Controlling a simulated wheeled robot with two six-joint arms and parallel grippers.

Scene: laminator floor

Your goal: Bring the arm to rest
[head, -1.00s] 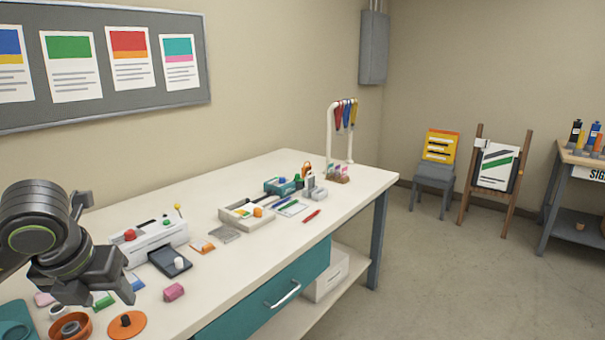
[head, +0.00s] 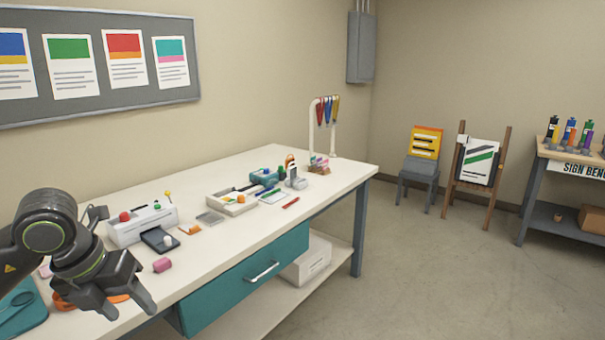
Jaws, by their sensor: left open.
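My left arm comes in at the lower left of the head view. Its dark gripper (head: 132,302) hangs above the near left part of the white worktable (head: 325,185), with fingers apart and nothing seen between them. It hides part of an orange round item (head: 118,298) below it. My right arm and gripper are not in the view.
A white laminator-like machine (head: 140,224) stands behind the gripper. A teal mat (head: 22,312) lies at the left. A tray (head: 232,203) and small tools sit farther along the table. A teal drawer (head: 245,283) is below.

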